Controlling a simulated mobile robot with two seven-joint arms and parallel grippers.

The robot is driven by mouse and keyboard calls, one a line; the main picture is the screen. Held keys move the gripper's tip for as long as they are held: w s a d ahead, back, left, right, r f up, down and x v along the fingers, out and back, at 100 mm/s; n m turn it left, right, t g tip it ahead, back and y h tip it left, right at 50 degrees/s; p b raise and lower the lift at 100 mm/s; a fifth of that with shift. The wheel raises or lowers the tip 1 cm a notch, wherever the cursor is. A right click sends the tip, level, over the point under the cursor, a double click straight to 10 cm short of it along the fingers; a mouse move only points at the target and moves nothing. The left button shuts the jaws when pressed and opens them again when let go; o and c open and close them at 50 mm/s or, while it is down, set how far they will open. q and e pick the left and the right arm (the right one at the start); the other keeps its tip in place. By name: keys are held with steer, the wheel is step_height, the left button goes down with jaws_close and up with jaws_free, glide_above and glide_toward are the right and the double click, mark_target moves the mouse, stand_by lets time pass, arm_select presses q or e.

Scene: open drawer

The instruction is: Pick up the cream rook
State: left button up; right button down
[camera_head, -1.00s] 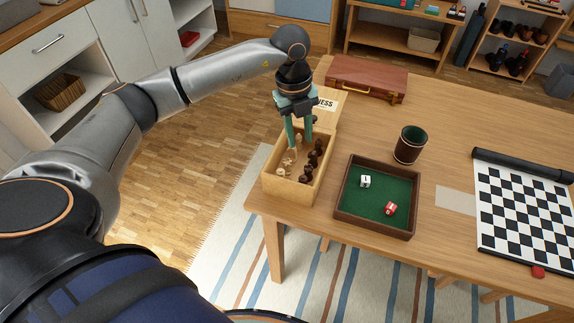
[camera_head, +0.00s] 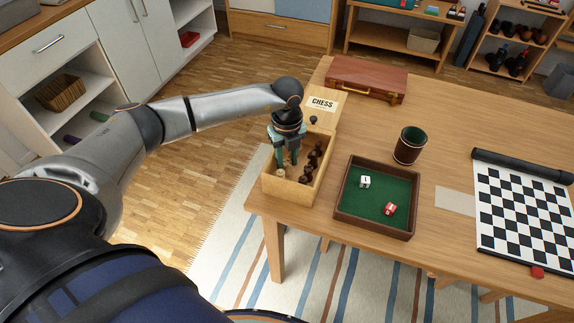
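The wooden chess box (camera_head: 291,197) stands open at the table's left edge, with cream pieces on its left side and dark pieces (camera_head: 309,172) on its right. A small cream piece (camera_head: 281,173) shows near the front left of the box. It is too small to tell surely whether it is the cream rook. My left gripper (camera_head: 287,161) points down into the box with its two teal fingers apart, just behind this piece. The fingers and wrist hide most of the other cream pieces. My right gripper is out of view.
The box's lid labelled CHESS (camera_head: 322,103) lies behind the box, with a dark piece (camera_head: 313,119) near it. A green-lined dice tray (camera_head: 375,215) stands close on the right. A dark cup (camera_head: 409,146), a brown case (camera_head: 367,79) and a chessboard mat (camera_head: 520,215) are farther off.

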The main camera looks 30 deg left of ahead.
arm_select(q)
steer(key=shift+f, duration=0.45)
steer(key=shift+c, duration=0.3)
jaws_close()
steer(key=shift+r, duration=0.15)
